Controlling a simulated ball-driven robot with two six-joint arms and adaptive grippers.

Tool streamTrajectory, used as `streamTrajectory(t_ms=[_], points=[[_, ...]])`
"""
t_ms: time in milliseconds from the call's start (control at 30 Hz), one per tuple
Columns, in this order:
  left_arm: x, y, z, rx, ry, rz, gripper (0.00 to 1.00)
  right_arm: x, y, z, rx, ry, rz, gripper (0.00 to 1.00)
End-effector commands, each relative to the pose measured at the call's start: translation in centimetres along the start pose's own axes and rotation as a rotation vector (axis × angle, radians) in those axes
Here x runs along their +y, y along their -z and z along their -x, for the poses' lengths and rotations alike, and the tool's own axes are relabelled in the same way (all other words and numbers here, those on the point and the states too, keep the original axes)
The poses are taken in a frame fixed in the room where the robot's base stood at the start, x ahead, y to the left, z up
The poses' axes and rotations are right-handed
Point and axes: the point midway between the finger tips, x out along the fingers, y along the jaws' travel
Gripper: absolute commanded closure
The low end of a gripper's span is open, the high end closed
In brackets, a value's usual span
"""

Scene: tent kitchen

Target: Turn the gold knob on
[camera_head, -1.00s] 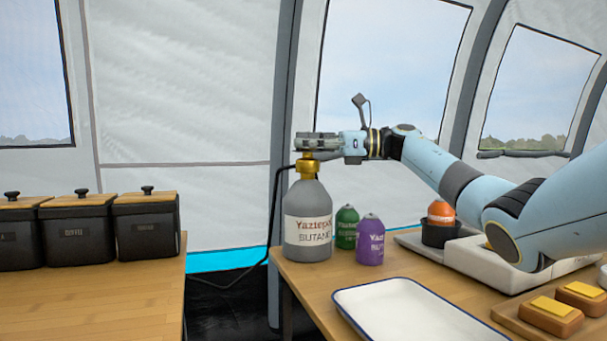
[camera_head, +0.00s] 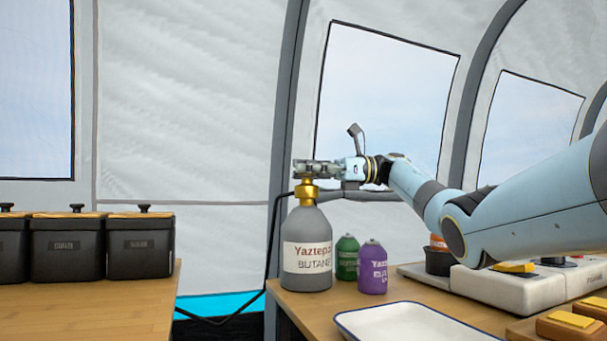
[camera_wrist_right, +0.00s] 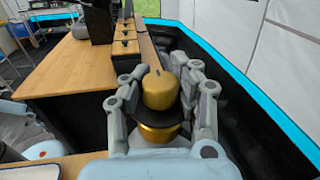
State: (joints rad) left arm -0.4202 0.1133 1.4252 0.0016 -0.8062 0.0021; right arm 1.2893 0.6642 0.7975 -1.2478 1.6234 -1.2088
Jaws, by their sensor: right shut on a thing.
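The gold knob (camera_wrist_right: 160,90) sits on top of the grey butane cylinder (camera_head: 307,235), which stands upright at the left end of the right table. In the right wrist view the knob is between the two fingers of my right gripper (camera_wrist_right: 162,98), which is shut on it. A short dark line marks the knob's top. In the head view my right gripper (camera_head: 315,168) reaches in from the right, level over the cylinder, and hides most of the knob. The gold collar (camera_head: 307,190) shows below the fingers. My left gripper is not in view.
A green canister (camera_head: 347,258) and a purple canister (camera_head: 373,268) stand right of the cylinder. A white tray (camera_head: 415,324) lies in front. Black lidded boxes (camera_head: 140,246) stand on the left table (camera_head: 105,305). A gap separates the tables. A dark hose runs left of the cylinder.

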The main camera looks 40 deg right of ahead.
Motion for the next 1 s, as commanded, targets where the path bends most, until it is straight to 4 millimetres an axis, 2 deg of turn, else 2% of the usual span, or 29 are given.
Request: streamTrajectory(t_ms=[333, 367, 567, 867, 1000], points=[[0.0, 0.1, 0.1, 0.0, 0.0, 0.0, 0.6, -0.1, -0.1, 0.3, 0.002, 0.006, 0.001, 1.0], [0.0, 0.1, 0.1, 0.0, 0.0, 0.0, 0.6, -0.1, -0.1, 0.3, 0.002, 0.006, 0.001, 0.71], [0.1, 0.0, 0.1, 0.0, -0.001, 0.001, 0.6, -0.1, -0.1, 0.2, 0.001, 0.003, 0.001, 0.45], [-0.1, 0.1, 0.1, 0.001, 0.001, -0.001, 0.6, 0.0, -0.1, 0.3, 0.0, 0.002, 0.0, 0.45], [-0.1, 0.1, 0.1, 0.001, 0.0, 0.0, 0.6, -0.1, -0.1, 2.1, 0.001, 0.004, -0.001, 0.45]])
